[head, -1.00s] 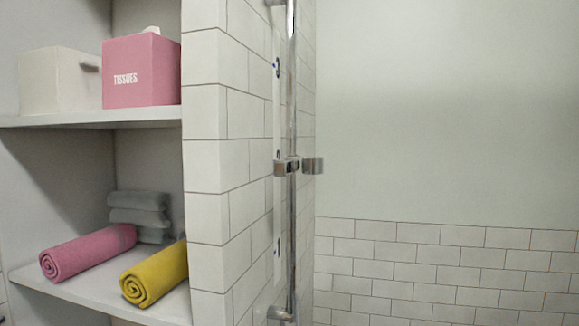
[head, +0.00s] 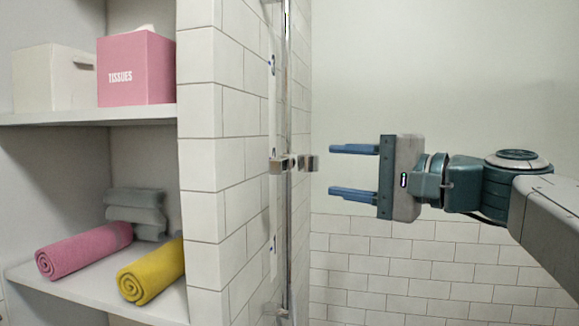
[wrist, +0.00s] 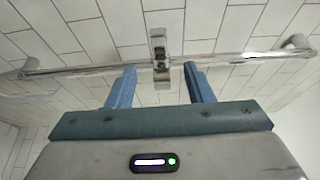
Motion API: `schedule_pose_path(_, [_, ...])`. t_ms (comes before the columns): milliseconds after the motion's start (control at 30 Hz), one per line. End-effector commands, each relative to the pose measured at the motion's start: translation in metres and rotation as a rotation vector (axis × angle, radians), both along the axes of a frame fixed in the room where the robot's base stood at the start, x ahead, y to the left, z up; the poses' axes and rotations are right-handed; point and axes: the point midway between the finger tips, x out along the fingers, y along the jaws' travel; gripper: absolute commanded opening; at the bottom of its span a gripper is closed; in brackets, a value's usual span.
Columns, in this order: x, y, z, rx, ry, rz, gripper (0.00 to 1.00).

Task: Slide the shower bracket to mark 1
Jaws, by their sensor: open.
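The chrome shower bracket (head: 305,163) sits on the vertical chrome rail (head: 287,220), about halfway up the rail's visible length. My gripper (head: 352,170) is open and empty to the right of the bracket, with its two blue fingers pointing left, one above and one below the bracket's height. The fingertips are a little apart from the bracket. In the wrist view the bracket (wrist: 160,50) lies between the two open fingers (wrist: 161,85), just beyond their tips. A pale strip with small blue marks (head: 272,65) runs beside the rail; the mark numbers are too small to read.
A tiled wall edge (head: 215,150) stands left of the rail. Shelves (head: 90,117) at the left hold a pink tissue box (head: 136,68), a white box (head: 52,78), and pink (head: 84,250), yellow (head: 150,272) and grey (head: 136,210) towels.

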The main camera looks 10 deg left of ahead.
Motion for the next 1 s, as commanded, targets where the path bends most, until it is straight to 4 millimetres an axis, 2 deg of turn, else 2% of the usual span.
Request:
schedule_pose_path(400, [0.041,0.071,0.001,-0.003,0.004,0.002,0.47])
schedule_pose_path(600, [0.058,0.099,0.001,-0.003,0.003,0.002,0.47])
schedule_pose_path(800, [0.065,0.112,0.000,-0.004,0.001,0.001,0.47])
schedule_pose_path(1000, [0.066,0.114,-0.001,-0.004,0.000,-0.001,0.47])
